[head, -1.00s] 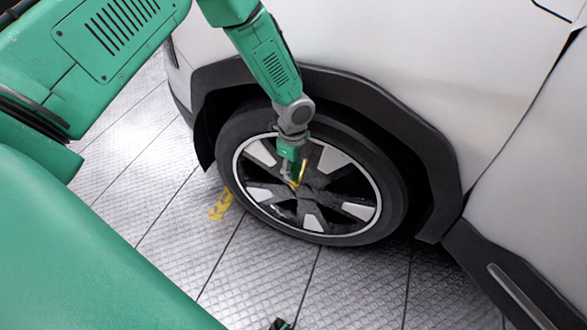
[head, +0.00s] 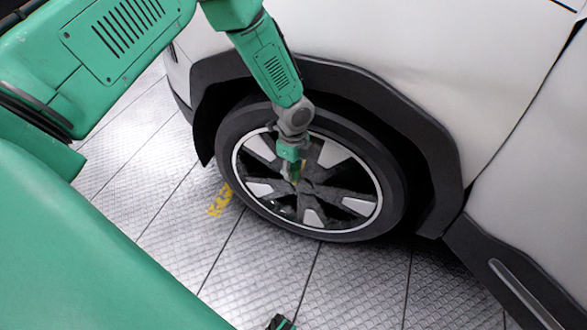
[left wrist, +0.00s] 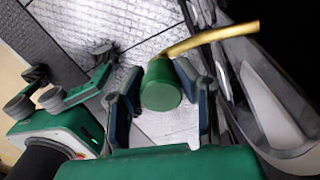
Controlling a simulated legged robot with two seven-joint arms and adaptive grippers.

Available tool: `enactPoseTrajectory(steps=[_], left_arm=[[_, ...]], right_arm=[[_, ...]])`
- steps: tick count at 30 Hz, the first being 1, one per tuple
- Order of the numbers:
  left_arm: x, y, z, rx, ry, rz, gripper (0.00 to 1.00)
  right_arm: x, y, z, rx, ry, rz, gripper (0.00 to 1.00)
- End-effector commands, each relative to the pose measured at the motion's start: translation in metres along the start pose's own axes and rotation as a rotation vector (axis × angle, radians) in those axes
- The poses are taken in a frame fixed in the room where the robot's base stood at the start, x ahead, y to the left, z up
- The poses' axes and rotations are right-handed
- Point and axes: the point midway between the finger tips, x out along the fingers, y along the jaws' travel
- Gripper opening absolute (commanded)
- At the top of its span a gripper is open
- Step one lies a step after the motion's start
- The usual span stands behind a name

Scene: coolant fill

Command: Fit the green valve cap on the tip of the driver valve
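The green valve cap (left wrist: 160,88) sits between the two fingers of my left gripper (left wrist: 160,82) in the left wrist view. The fingers appear closed on its sides. The brass driver valve (left wrist: 212,38) curves in from the upper right, and its tip meets the far end of the cap; how far it is seated inside is hidden. In the head view my left gripper (head: 294,172) is in front of the wheel, with the cap and valve too small to separate clearly. My right gripper shows only as a dark bit (head: 280,322) at the bottom edge.
The car's front wheel (head: 330,185) stands close behind my left gripper, under the dark wheel arch (head: 370,88) and white body. Grey plate floor (head: 170,240) with a yellow marking (head: 220,200) is open to the left and below.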

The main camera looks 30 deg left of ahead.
Motion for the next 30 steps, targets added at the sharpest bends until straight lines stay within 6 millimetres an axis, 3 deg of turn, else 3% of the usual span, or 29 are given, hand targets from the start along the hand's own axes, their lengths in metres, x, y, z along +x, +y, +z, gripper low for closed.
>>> enactPoseTrajectory(steps=[14, 30], left_arm=[[-0.008, -0.001, 0.0, -0.001, 0.0, -0.001, 0.49], [-0.107, -0.002, 0.001, -0.001, 0.001, -0.002, 0.49]], right_arm=[[-0.001, 0.0, 0.002, 0.0, 0.003, 0.0, 0.53], [-0.001, 0.0, 0.001, 0.0, 0.003, 0.0, 0.53]])
